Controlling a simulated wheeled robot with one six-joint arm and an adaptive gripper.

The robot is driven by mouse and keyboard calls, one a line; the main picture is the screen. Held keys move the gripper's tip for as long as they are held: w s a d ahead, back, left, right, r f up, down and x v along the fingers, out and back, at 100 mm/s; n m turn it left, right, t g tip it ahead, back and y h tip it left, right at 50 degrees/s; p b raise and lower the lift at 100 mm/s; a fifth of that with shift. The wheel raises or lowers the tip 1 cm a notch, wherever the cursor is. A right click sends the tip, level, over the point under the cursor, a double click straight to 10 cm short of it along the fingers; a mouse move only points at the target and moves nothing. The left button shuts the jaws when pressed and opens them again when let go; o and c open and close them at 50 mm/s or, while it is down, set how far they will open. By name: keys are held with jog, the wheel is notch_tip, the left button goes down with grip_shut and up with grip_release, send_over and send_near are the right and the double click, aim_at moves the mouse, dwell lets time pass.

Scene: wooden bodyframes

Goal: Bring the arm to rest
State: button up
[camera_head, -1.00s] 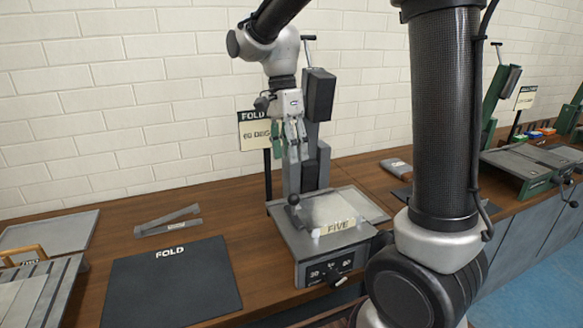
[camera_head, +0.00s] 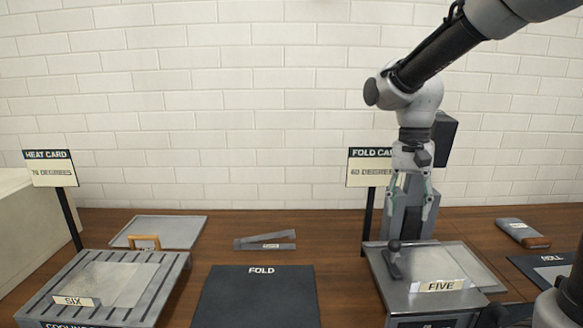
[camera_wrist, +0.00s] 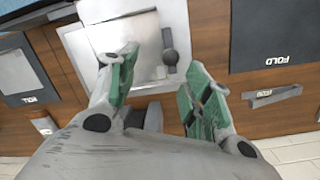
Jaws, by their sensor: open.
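My gripper (camera_head: 411,208) hangs pointing down from my raised arm, above the back of the machine labelled FIVE (camera_head: 423,299). Its green-padded fingers are apart with nothing between them. In the wrist view my gripper (camera_wrist: 160,90) also shows open and empty, with the machine's pale plate (camera_wrist: 125,42) and dark-knobbed lever (camera_wrist: 170,55) beyond the fingers. The grey upright column of the machine is partly hidden behind my gripper in the head view.
A FOLD mat (camera_head: 257,297) and a bent metal strip (camera_head: 265,241) lie left of the machine. A slatted cooling rack labelled SIX (camera_head: 160,285) stands further left. FOLD CARD (camera_head: 368,168) and HEAT CARD (camera_head: 50,168) signs stand at the back. A grey block (camera_head: 522,232) lies right.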

jog(key=s+d+r+n+t, duration=0.2)
jog(key=s+d, duration=0.3)
jog(key=s, duration=0.3)
jog(key=s+d+r+n+t, duration=0.2)
jog(key=s+d+n+t, duration=0.1)
jog(key=s+d, duration=0.2)
jog(key=s, duration=0.2)
jog(key=shift+s+r+n+t, duration=0.3)
jog(key=shift+s+r+t, duration=0.05)
jog(key=shift+s+t, duration=0.05)
